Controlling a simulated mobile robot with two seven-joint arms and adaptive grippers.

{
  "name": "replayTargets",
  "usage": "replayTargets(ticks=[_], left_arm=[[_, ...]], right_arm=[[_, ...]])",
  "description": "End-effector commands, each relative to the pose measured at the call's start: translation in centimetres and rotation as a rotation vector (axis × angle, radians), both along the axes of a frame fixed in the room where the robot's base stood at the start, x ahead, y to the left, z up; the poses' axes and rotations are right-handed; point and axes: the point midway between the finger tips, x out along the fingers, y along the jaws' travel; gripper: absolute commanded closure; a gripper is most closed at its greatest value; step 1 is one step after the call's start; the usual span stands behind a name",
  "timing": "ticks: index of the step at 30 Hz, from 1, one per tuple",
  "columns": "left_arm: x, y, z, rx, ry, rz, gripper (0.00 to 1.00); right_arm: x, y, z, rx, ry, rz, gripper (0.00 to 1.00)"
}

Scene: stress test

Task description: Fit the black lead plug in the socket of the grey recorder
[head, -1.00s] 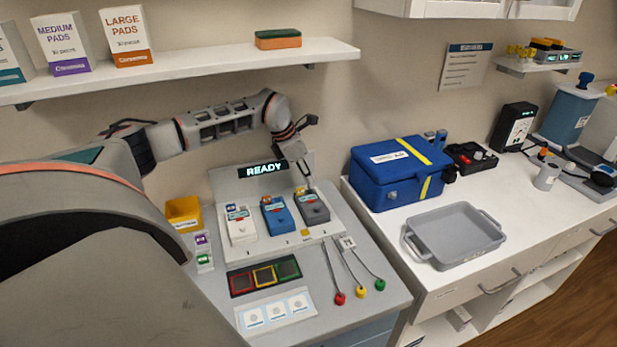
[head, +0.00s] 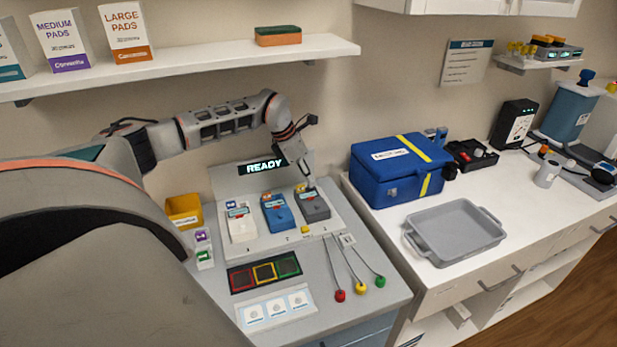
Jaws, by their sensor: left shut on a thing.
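The grey recorder (head: 314,208) sits in the right-hand place of the sloped rack, right of a blue recorder (head: 277,213) and a white one (head: 241,226). My left gripper (head: 309,184) points down at the upper end of the grey recorder, close to it or touching. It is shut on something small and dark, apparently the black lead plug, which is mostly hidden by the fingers. The socket is hidden too, so I cannot tell whether the plug is in it. My right gripper is not in view.
Three leads with red, yellow and green ends (head: 360,288) lie in front of the rack, by a white tag (head: 347,239). A lit READY display (head: 264,167) stands behind. A yellow bin (head: 184,211) is left; a blue case (head: 400,170) and grey tray (head: 455,232) are right.

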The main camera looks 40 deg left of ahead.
Motion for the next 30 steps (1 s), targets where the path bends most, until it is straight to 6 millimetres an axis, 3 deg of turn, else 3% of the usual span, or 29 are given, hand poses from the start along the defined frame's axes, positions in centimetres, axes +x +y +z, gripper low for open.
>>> replayTargets(ticks=[30], left_arm=[[0.0,0.0,-1.1,0.000,0.000,0.000,1.00]], right_arm=[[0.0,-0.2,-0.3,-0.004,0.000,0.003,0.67]])
